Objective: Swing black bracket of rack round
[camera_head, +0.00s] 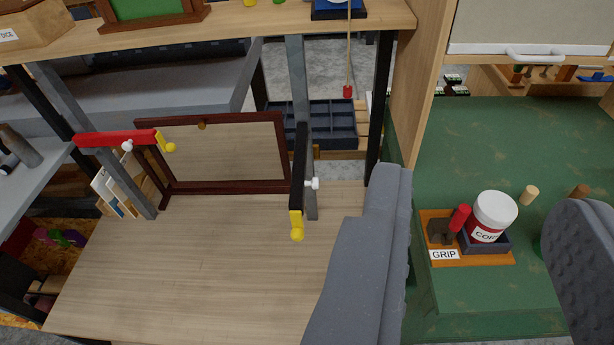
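The rack has two slanting grey uprights, one at left (90,140) and one near the middle (296,75), above a plank surface. The black bracket (300,160) is at the middle upright, with a white knob (314,184) beside it. Its yellow tip (296,225) points down the picture, towards me. A red bracket (112,139) with a white knob and a yellow tip lies across the left upright and points right. My gripper (484,192) is open and empty. Its left finger is right of the black bracket, apart from it; its right finger is at the right edge.
A shelf (260,18) crosses above. A grey compartment tray (320,124) sits behind.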

